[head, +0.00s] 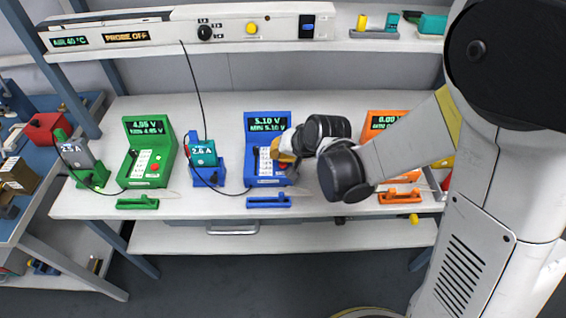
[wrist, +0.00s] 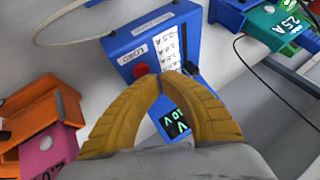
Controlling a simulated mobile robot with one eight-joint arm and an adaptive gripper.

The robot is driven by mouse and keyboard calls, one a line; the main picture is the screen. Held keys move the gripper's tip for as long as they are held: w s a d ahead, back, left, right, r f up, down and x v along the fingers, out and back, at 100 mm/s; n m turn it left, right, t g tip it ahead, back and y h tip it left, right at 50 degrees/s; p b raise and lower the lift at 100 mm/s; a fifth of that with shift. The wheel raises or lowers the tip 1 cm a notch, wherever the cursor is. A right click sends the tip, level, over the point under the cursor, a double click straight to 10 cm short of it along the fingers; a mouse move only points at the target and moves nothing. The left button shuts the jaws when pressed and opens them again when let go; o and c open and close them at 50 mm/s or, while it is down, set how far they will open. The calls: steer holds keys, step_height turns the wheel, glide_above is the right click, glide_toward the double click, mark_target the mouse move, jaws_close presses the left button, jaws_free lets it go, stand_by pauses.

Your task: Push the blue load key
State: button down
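The blue tester (head: 267,122) stands mid-bench in the head view, its lit screen reading 5.10 V. In the wrist view its blue panel (wrist: 178,20) shows a red button (wrist: 141,70), a white label and a white strip of printed lines. My gripper (wrist: 160,77) has its yellow fingers over this panel, their tips together with nothing between them. In the head view my gripper (head: 277,148) is at the right side of the tester's panel. The blue load key cannot be made out clearly; the fingers cover part of the panel. I cannot tell whether the tips touch it.
A green tester (head: 134,124) stands to the left and an orange tester (head: 388,115) to the right, partly behind my arm. A teal cell (head: 203,153) sits in a blue holder left of the blue tester. A blue tray (head: 268,202) lies in front.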

steer(key=shift+f+b, duration=0.45)
steer(key=shift+f, duration=0.05)
stand_by(0.4)
steer(key=shift+r+p, duration=0.3)
steer(key=shift+r, duration=0.2)
step_height(320, 180, up, 6)
steer(key=p, duration=0.4)
steer(key=shift+r+p, duration=0.1)
steer(key=shift+p, duration=0.25)
